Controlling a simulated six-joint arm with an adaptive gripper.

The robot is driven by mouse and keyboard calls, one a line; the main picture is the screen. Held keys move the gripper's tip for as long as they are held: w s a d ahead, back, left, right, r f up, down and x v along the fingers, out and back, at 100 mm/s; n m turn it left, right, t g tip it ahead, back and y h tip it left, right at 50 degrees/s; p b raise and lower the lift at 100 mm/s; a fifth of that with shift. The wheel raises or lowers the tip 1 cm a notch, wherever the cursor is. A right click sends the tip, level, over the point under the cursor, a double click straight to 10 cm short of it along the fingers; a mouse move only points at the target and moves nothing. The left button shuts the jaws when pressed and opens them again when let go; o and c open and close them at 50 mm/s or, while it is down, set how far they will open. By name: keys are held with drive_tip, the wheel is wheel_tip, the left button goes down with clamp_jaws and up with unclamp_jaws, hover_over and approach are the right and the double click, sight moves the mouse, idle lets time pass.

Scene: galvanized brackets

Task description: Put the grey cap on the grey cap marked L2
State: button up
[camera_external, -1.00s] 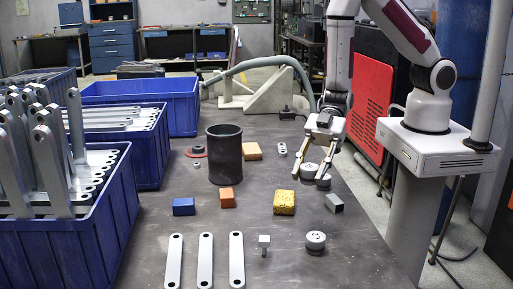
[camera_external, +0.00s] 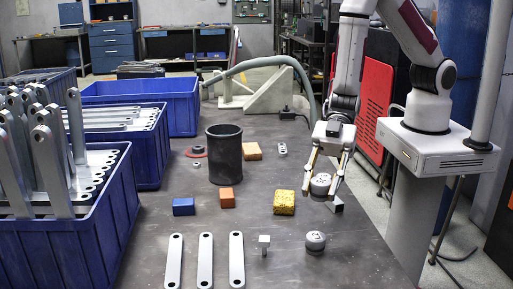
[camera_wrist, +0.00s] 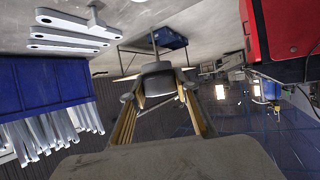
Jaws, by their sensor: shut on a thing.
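My gripper (camera_external: 324,186) is shut on a round grey cap (camera_external: 320,184), held between its two fingertips over the right part of the table. In the wrist view the held cap (camera_wrist: 158,76) sits between the fingers, its far side hidden. A grey cap with dark marking on top (camera_external: 315,242), which looks like L2, stands on the table nearer the camera. The held cap is apart from it, farther back and higher in the picture.
A grey T-shaped piece (camera_external: 264,244) stands left of the marked cap. Flat brackets (camera_external: 205,262) lie farther left. A dark cylinder (camera_external: 224,155) stands mid-table.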

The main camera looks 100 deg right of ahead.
hover_over(316, 236)
drive_tip(key=shift+f, duration=2.85)
drive_tip(key=shift+f, duration=2.1)
drive_tip(key=shift+f, duration=0.1)
drive_tip(key=o, duration=1.2)
drive_tip(key=shift+f, duration=0.1)
drive_tip(key=shift+c, duration=0.2)
drive_tip(key=shift+r, duration=0.2)
drive_tip(key=v, duration=1.2)
